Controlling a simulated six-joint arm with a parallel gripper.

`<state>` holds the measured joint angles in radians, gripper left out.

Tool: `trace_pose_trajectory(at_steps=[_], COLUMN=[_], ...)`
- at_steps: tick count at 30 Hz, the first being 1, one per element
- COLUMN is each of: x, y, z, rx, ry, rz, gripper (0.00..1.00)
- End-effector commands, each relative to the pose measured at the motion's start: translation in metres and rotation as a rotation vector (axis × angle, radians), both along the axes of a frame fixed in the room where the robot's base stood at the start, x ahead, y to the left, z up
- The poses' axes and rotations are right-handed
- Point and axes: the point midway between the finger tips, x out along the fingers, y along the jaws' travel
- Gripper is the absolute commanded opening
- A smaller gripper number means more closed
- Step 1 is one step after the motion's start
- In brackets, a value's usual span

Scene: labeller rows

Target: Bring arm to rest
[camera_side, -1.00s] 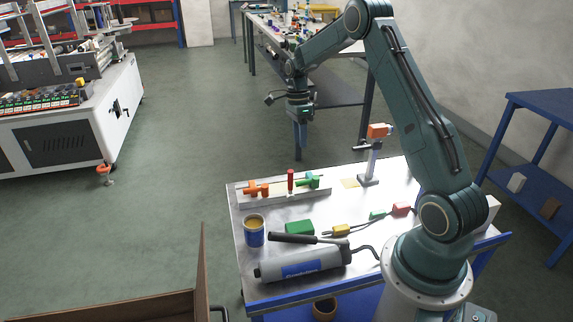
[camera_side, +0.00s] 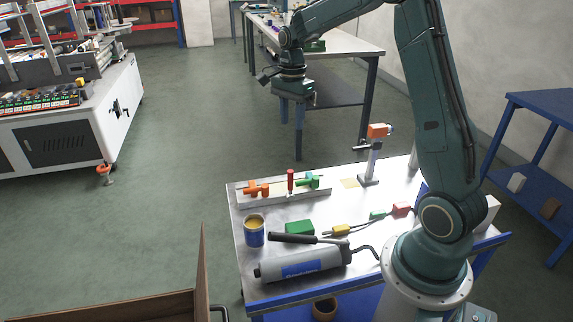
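My gripper (camera_side: 291,112) hangs pointing down at the top middle of the side view, high above the floor and beyond the workbench (camera_side: 345,193). Two blue-grey fingers show below its body with a gap between them, and nothing is seen in the gap. The right finger overlaps a leg of the back table, so its outline is partly unclear. My arm's elbow is cut off by the top edge of the picture.
The workbench holds a grey cylinder (camera_side: 300,263), a can (camera_side: 254,230), a green block (camera_side: 299,227), a clamp rack (camera_side: 283,190) and an orange-topped stand (camera_side: 374,150). A back table (camera_side: 350,48) stands behind my gripper.

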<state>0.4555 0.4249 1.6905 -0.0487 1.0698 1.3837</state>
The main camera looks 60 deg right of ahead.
Motion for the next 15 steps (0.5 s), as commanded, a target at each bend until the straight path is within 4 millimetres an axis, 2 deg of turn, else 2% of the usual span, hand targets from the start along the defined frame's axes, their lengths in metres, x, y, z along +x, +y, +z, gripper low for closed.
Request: trace_pose_trajectory(at_steps=[1,6,15], x=[-0.004,-0.021,-0.061], y=[0.010,0.041,0.090], z=[0.012,0.042,0.083], rx=[-0.009,-0.036,-0.096], ry=[-0.020,-0.076,-0.169], rz=[0.056,0.255,0.606], gripper=[0.39,0.39,0.39])
